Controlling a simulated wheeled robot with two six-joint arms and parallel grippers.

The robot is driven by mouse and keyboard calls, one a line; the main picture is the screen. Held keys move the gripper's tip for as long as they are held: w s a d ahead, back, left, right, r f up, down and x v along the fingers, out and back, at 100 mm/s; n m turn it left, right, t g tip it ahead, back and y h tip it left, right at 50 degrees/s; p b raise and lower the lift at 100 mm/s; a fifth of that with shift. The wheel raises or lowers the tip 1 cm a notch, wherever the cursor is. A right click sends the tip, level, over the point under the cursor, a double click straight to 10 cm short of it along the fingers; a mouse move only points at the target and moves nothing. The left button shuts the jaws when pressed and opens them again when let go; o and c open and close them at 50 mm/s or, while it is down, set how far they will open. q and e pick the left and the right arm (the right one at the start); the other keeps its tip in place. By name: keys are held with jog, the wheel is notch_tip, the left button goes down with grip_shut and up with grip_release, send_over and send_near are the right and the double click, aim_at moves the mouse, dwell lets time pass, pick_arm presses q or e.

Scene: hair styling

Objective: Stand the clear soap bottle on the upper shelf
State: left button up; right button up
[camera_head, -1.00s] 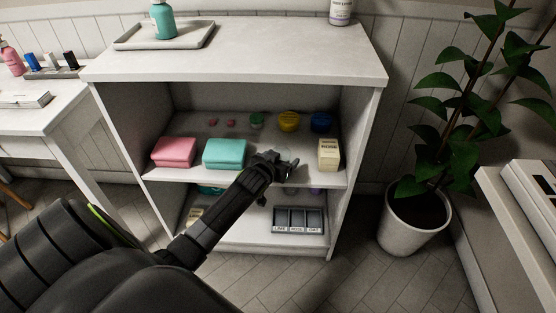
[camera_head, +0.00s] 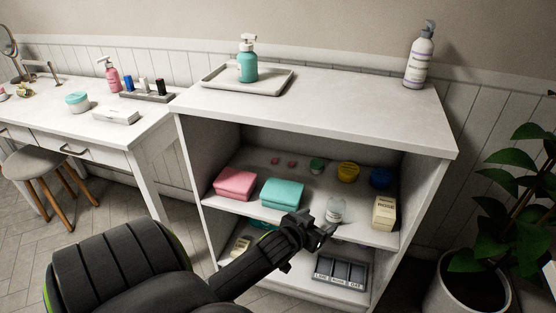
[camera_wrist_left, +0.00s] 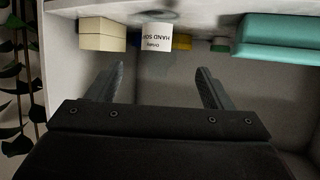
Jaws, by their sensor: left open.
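The clear soap bottle (camera_head: 337,209) stands upright on the upper shelf (camera_head: 306,212) of the open cabinet, near its front edge, between a teal folded towel (camera_head: 283,192) and a cream box (camera_head: 384,212). My left gripper (camera_head: 325,232) is in front of that shelf edge, just below and left of the bottle. In the left wrist view, my left gripper (camera_wrist_left: 159,78) has its fingers spread with nothing between them. My right gripper is out of view.
A pink towel (camera_head: 235,184) and several small jars, including a yellow one (camera_head: 348,172), share the shelf. A divided grey tray (camera_head: 340,271) sits on the lower shelf. A teal pump bottle (camera_head: 247,66) and white bottle (camera_head: 419,60) stand on top. A potted plant (camera_head: 478,290) is at right.

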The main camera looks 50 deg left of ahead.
pick_arm(q)
jog(key=s+d+f+g, duration=0.2)
jog(key=s+f+g, duration=0.2)
jog(key=s+f, duration=0.35)
jog(key=s+d+f+g, duration=0.2)
jog(key=s+f+g, duration=0.1)
jog(key=s+f, duration=0.45)
jog(key=s+d+f+g+h, duration=0.1)
jog(key=s+d+f+g, duration=0.1)
jog(key=s, duration=0.5)
jog(key=s+d+f+g+h, duration=0.1)
jog(key=s+d+f+g, duration=0.2)
jog(key=s, duration=0.5)
jog(key=shift+s, duration=0.25)
